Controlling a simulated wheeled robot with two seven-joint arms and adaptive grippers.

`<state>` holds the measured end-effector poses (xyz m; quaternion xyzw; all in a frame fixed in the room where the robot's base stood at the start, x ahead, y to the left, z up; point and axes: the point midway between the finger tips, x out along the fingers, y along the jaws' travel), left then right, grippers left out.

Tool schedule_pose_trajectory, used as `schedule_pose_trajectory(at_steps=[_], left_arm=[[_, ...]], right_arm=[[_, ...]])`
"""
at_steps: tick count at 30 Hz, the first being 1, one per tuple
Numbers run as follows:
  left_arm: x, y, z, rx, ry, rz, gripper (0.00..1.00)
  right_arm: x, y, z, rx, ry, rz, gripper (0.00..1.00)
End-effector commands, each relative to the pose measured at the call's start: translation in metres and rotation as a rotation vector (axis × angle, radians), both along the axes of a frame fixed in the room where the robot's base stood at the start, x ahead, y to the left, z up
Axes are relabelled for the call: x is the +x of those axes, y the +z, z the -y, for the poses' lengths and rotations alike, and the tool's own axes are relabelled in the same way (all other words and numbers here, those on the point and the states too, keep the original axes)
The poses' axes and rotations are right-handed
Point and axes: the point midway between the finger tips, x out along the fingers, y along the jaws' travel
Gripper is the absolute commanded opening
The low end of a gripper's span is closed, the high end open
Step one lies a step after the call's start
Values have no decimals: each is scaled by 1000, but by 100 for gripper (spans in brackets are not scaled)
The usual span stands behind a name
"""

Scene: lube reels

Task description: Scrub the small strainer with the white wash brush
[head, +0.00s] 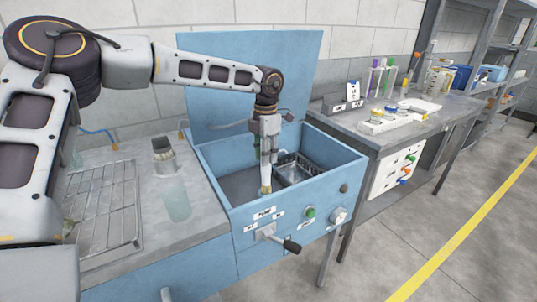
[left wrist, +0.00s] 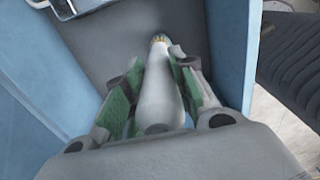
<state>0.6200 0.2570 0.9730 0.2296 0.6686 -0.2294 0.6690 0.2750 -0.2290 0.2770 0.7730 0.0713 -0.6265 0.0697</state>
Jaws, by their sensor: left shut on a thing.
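My left gripper (head: 267,152) points down into the open blue wash basin (head: 345,188) and is shut on the white wash brush (head: 266,178). In the left wrist view, the pale brush (left wrist: 162,85) lies between my green-padded fingers (left wrist: 160,92), its yellowish tip pointing away over the grey basin floor. A metal basket (head: 299,170) sits in the basin, just right of the brush and apart from it in the head view. A small metal container (head: 163,157) stands on the counter to the left. I cannot tell which of these is the small strainer. My right gripper is out of view.
The raised blue lid (head: 300,60) stands behind the basin. A wire rack (head: 105,205) and a clear glass beaker (head: 177,205) are on the left counter. A lever (head: 280,241) and knobs are on the basin's front. A bench (head: 425,118) with tubes and bottles stands right.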

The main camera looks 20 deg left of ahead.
Motion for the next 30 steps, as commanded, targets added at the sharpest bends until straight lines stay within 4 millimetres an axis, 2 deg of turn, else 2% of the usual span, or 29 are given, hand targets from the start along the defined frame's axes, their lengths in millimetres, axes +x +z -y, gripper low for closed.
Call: schedule_pose_trajectory(at_steps=[12, 23, 30], left_arm=[[-18, 1, -14, -1, 0, -1, 0], [-16, 1, -13, 0, 0, 0, 0], [-4, 1, -3, 2, -1, 1, 0]], right_arm=[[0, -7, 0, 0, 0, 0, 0], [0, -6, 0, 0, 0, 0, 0], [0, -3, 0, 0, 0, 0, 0]])
